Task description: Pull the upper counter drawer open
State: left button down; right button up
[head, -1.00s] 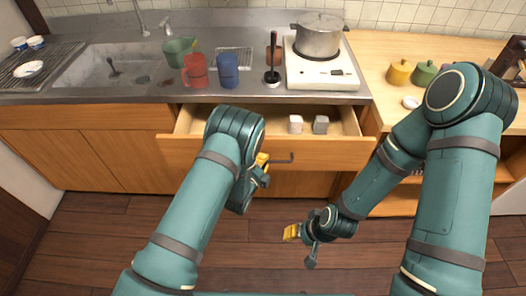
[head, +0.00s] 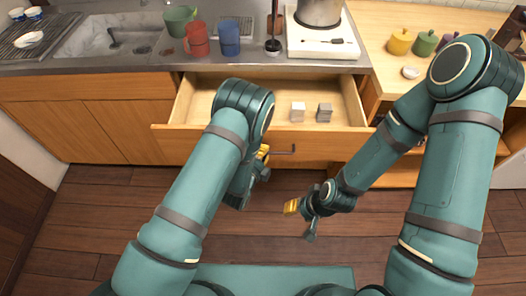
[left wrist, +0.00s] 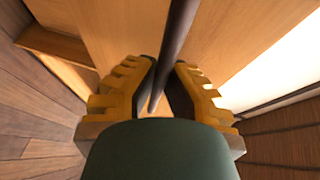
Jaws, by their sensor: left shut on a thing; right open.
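The upper counter drawer (head: 335,142) stands open below the counter, with a white block (head: 298,112) and a grey block (head: 324,113) inside. Its dark bar handle (head: 284,152) sticks out at the front. My left gripper (head: 263,153) is at the handle, its fingers partly hidden behind my arm in the head view. In the left wrist view the yellow fingers (left wrist: 160,90) are shut on the dark handle bar (left wrist: 178,40). My right gripper (head: 290,207) is open and empty, below and in front of the drawer, apart from it.
The steel counter holds a green pitcher (head: 181,20), a red mug (head: 196,39), a blue mug (head: 230,38) and a white stove (head: 318,42) with a pot (head: 319,10). Colored lidded pots (head: 401,41) stand on the wooden counter at right. The wood floor (head: 90,225) in front is clear.

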pick_arm(q)
jog(key=shift+d, duration=0.1)
jog(key=c, duration=1)
grip_release()
jog(key=v, duration=1.2)
jog(key=s+a+f+n+g+y, duration=0.2)
jog(key=f+n+g, duration=0.15)
jog(key=n, duration=0.45)
jog(key=s+a+f+n+g+y, duration=0.25)
jog(key=n+g, duration=0.25)
jog(key=n, duration=0.4)
jog(key=s+r+n+g, duration=0.1)
jog(key=n, duration=0.1)
jog(key=s+r+n+g+h, duration=0.1)
jog(key=s+n+g, duration=0.1)
jog(key=s+r+n+g+h, duration=0.1)
jog(key=s+n, duration=0.1)
jog(key=shift+s+r+g, duration=0.1)
jog(key=shift+g, duration=0.15)
